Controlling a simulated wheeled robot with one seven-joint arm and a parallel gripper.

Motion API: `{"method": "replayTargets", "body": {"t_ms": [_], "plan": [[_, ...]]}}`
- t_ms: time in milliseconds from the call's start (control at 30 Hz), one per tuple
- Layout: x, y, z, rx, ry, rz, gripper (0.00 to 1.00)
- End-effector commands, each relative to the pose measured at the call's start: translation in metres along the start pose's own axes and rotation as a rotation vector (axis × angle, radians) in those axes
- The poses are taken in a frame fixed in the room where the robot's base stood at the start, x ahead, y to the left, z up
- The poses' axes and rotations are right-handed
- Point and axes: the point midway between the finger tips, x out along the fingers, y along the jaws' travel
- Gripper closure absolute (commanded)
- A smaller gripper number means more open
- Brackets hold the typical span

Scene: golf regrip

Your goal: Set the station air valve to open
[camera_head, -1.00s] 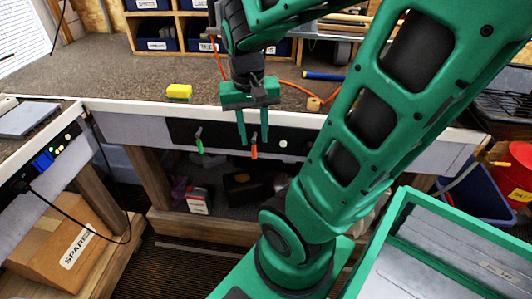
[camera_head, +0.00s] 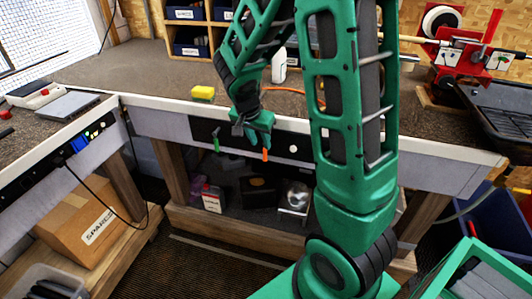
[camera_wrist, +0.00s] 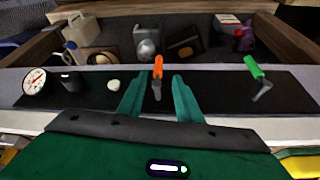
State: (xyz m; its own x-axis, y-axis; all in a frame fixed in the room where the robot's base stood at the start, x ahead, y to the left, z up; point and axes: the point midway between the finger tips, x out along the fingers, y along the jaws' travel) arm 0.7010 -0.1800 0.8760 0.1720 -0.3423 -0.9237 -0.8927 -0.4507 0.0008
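The dark valve panel (camera_head: 232,137) runs along the bench front. It carries a green-handled lever (camera_head: 216,143) and an orange-handled lever (camera_head: 265,155); I cannot read which is the station air valve. In the wrist view the orange lever (camera_wrist: 158,68) is roughly upright, and the green lever (camera_wrist: 254,68) is tilted, with a bent grey stem. My gripper (camera_wrist: 158,94) is open, with one finger on each side of the orange lever's stem and a visible gap at both sides. In the head view my gripper (camera_head: 255,128) is just above the orange handle, its fingertips partly hidden.
A pressure gauge (camera_wrist: 35,82), black knob (camera_wrist: 72,82) and white knob (camera_wrist: 113,85) share the panel. The floor before the bench is partly clear.

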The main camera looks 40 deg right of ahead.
Motion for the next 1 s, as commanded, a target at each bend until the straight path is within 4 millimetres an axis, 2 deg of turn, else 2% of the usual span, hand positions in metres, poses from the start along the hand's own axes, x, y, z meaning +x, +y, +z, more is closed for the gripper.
{"method": "replayTargets", "body": {"t_ms": [33, 200, 400, 600, 867, 900, 1000], "plan": [[0.011, 0.002, -0.001, 0.002, -0.002, 0.005, 0.68], [0.041, 0.004, -0.002, 0.004, -0.002, 0.006, 0.68], [0.066, 0.004, -0.002, 0.005, -0.002, 0.004, 0.68], [0.076, 0.003, -0.002, 0.004, -0.001, 0.002, 0.68], [0.077, 0.003, -0.002, 0.004, -0.001, 0.001, 0.68], [0.077, 0.003, -0.002, 0.004, -0.001, 0.001, 0.73], [0.077, 0.003, -0.002, 0.004, -0.001, 0.001, 0.97]]}}
